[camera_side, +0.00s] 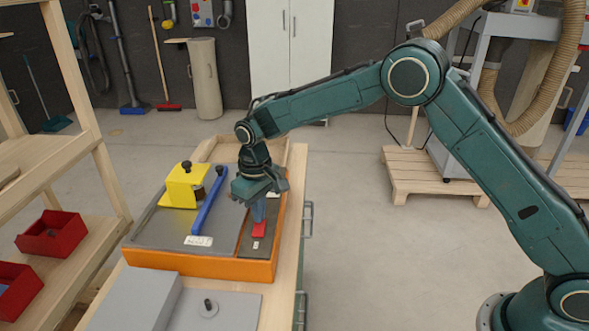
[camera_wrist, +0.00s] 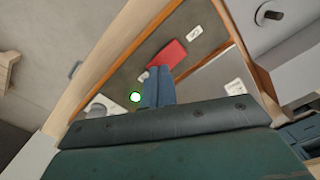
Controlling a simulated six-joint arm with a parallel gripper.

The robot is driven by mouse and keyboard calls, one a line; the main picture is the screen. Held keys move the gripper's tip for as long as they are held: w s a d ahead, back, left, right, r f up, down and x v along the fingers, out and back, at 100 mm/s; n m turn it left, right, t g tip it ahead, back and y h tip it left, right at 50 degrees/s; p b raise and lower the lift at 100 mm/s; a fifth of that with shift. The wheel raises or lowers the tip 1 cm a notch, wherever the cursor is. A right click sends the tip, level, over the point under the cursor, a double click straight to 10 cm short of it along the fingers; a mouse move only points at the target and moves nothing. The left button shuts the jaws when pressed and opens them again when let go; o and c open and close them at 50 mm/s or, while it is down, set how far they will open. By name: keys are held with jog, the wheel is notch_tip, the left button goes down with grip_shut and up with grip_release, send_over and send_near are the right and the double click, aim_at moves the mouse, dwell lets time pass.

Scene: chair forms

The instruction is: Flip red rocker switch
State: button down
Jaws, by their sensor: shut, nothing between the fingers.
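The red rocker switch (camera_side: 259,229) sits on a dark panel at the right end of the orange-edged box (camera_side: 200,264). In the wrist view the red switch (camera_wrist: 169,54) lies just beyond my fingertips. My gripper (camera_side: 258,218) points down over the switch with its blue fingers closed together and nothing between them. The fingertips (camera_wrist: 159,72) appear at or very close to the near edge of the switch; I cannot tell if they touch. A small white label (camera_wrist: 194,33) is beside the switch. A lit green indicator (camera_wrist: 135,97) is on the same panel.
A blue bar lever (camera_side: 208,202) and a yellow block with a black knob (camera_side: 184,187) stand on the box left of my gripper. A grey box (camera_side: 137,300) and a plate with a knob (camera_side: 209,308) lie in front. Red bins (camera_side: 52,234) are on the left shelf.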

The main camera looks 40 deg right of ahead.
jog(key=shift+f, duration=0.6)
dwell(0.6)
jog(key=shift+r, duration=3.5)
jog(key=shift+r, duration=0.15)
